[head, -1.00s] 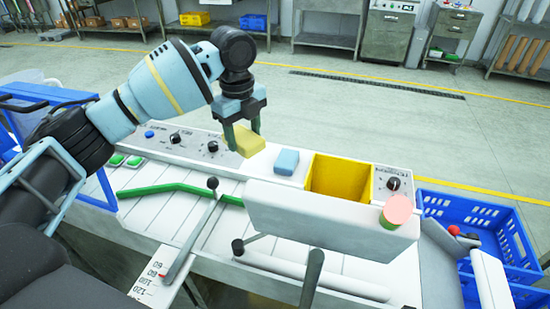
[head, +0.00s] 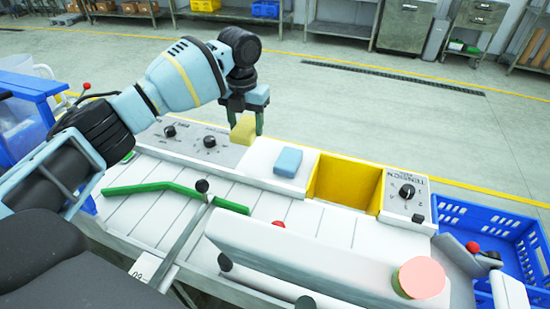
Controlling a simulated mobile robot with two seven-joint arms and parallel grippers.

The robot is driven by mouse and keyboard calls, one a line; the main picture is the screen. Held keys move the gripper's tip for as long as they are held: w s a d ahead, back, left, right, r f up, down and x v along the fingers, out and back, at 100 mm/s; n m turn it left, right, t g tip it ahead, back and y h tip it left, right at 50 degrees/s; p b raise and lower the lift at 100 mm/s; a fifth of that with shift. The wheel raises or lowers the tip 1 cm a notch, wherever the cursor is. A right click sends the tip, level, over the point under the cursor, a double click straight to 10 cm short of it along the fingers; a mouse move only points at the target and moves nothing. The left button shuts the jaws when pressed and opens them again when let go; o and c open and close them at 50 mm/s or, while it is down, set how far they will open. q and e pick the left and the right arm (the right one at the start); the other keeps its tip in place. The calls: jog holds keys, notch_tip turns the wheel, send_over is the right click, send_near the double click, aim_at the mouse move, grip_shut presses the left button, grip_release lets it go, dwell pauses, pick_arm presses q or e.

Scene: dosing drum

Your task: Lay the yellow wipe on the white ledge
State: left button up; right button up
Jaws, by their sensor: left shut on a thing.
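My left gripper (head: 246,122) points down over the back strip of the machine and is shut on the yellow wipe (head: 243,130). The wipe is a small yellow block, tilted between the green-tipped fingers, which partly hide it. It is close to the white ledge (head: 258,158); I cannot tell whether it touches it. A blue block (head: 288,162) lies on the ledge to the right of the wipe. My right gripper is not in view.
A yellow-lined open bin (head: 345,183) and a dial panel (head: 407,195) are right of the blue block. A knob panel (head: 190,142) is on the left. A white cover with a pink-topped cylinder (head: 421,279) is in front. Blue crates (head: 490,222) stand at the right.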

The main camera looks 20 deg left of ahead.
aim_at(250, 164)
pick_arm(q)
jog(key=shift+w+f, duration=0.1)
jog(key=shift+f, duration=4.95)
jog(key=shift+f, duration=0.1)
jog(key=shift+f, duration=0.15)
jog(key=o, duration=0.9)
jog(key=shift+o, duration=0.2)
notch_tip(250, 164, up, 12)
jog(key=shift+r, duration=0.25)
